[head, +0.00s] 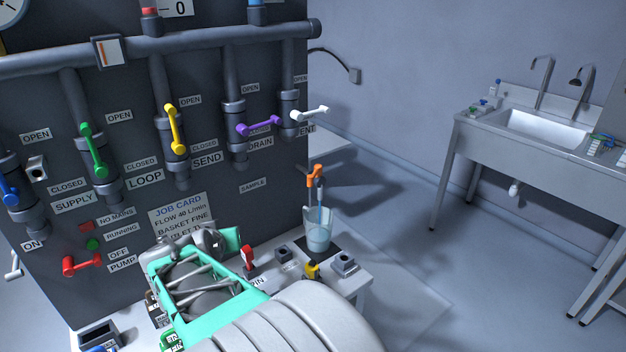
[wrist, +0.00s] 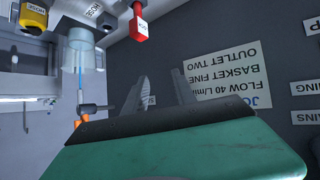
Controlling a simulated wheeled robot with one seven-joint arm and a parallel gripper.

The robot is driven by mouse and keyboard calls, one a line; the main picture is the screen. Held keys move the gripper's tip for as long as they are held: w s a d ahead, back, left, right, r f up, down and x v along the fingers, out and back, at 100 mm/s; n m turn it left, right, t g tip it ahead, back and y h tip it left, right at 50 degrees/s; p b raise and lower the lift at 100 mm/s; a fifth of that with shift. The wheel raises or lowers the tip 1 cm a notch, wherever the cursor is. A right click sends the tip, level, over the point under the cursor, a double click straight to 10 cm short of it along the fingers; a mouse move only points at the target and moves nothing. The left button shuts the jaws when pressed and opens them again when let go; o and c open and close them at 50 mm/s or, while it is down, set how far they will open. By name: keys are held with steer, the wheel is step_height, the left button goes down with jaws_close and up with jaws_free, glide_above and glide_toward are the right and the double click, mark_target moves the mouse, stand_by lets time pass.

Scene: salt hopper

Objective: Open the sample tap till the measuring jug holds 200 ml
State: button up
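The sample tap (head: 315,176) has an orange handle and sticks out from the panel below the SAMPLE label. It also shows in the wrist view (wrist: 80,121), which looks upside down. A thin blue stream runs from it into the clear measuring jug (head: 318,238) standing below on a dark pad. The jug holds pale blue liquid to roughly half its height; I cannot read its scale. The jug also shows in the wrist view (wrist: 88,56). My gripper (wrist: 162,92) is apart from the tap, its two fingers spread with nothing visible between them.
The panel carries yellow (head: 175,130), purple (head: 259,127) and white (head: 310,114) valve levers above. A red tagged block (head: 247,257) and a yellow item (head: 311,270) stand on the bench near the jug. A sink (head: 545,128) stands far right, with open floor between.

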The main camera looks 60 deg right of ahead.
steer(key=s+d+r+m+g+h, duration=0.15)
steer(key=s+d+m+h, duration=0.35)
steer(key=d, duration=0.6)
steer(key=n+g+h+b, duration=0.1)
steer(key=g+h, duration=0.1)
steer(key=h, duration=0.1)
glide_toward(317, 171)
steer(key=shift+w+d+f, duration=0.35)
steer(key=shift+d+f, duration=0.2)
steer(key=shift+d, duration=0.2)
steer(key=shift+s+d+r, duration=0.1)
steer(key=shift+r, duration=0.05)
steer(key=d, duration=0.2)
steer(key=d+p, duration=0.1)
steer(key=d, duration=0.2)
steer(key=w+d+p, duration=0.1)
steer(key=d, duration=0.1)
steer(key=shift+d, duration=0.3)
steer(key=shift+w, duration=0.1)
steer(key=shift+c, duration=0.5)
jaws_close()
